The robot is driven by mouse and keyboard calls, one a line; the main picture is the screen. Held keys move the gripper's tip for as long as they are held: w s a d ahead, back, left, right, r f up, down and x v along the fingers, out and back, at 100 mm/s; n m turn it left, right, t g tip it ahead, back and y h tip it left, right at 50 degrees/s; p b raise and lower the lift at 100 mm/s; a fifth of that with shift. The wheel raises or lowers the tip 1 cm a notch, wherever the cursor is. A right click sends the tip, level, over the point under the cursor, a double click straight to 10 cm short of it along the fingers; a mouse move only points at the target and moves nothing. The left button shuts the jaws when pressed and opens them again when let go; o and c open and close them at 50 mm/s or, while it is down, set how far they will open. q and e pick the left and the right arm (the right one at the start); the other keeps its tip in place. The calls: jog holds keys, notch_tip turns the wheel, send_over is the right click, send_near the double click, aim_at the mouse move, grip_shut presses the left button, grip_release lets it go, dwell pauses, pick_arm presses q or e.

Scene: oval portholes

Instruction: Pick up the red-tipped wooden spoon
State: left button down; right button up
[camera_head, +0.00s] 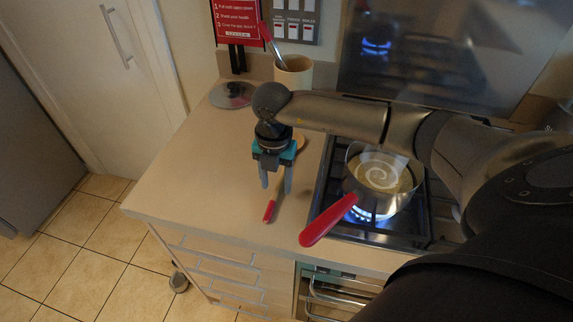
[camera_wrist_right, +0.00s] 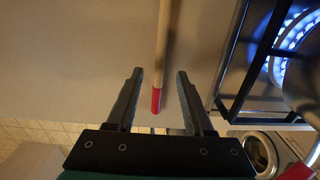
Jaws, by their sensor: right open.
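The red-tipped wooden spoon (camera_head: 269,211) lies on the beige counter, its red tip toward the front edge. Its bowl end shows beside my right gripper, and the middle is partly hidden by the gripper. My right gripper (camera_head: 276,184) is open and points down over the spoon's handle. In the right wrist view the wooden handle (camera_wrist_right: 163,45) runs between the two open fingers (camera_wrist_right: 160,74), with a gap on both sides. I cannot tell the exact height of the fingers above it. My left gripper is not in view.
A pot (camera_head: 383,177) with a red handle (camera_head: 328,220) stands on a lit burner of the hob, right of the spoon. A utensil holder (camera_head: 293,74) and a round lid (camera_head: 231,95) stand at the back. The counter (camera_head: 190,170) left of the spoon is clear.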

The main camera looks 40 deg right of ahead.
jog(key=shift+f, duration=0.9)
jog(key=shift+c, duration=0.2)
grip_shut()
